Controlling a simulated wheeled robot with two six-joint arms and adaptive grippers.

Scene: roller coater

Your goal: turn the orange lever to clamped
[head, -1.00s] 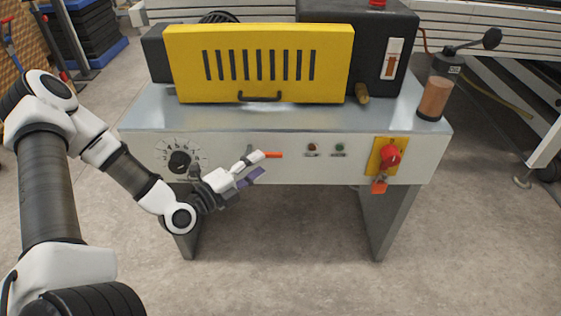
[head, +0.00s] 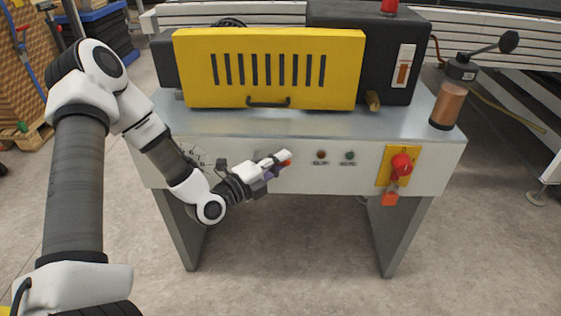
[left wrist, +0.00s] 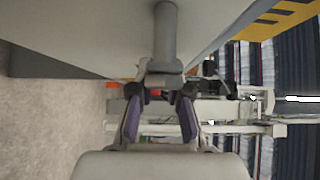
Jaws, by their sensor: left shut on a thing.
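The orange lever (head: 286,162) is on the front panel of the machine, left of the two small buttons. My left gripper (head: 274,165) is shut on the lever in front of the panel. In the left wrist view my left gripper (left wrist: 160,115) shows its two purple-padded fingers, with a grey shaft (left wrist: 165,40) just beyond them. The lever between the fingers is hard to make out there. My right gripper is not in view.
The dial (head: 193,155) on the panel is partly behind my left arm. A red switch on a yellow plate (head: 401,165) with an orange tag (head: 390,199) is at the panel's right. The yellow guard (head: 270,70) stands on top. The floor in front is clear.

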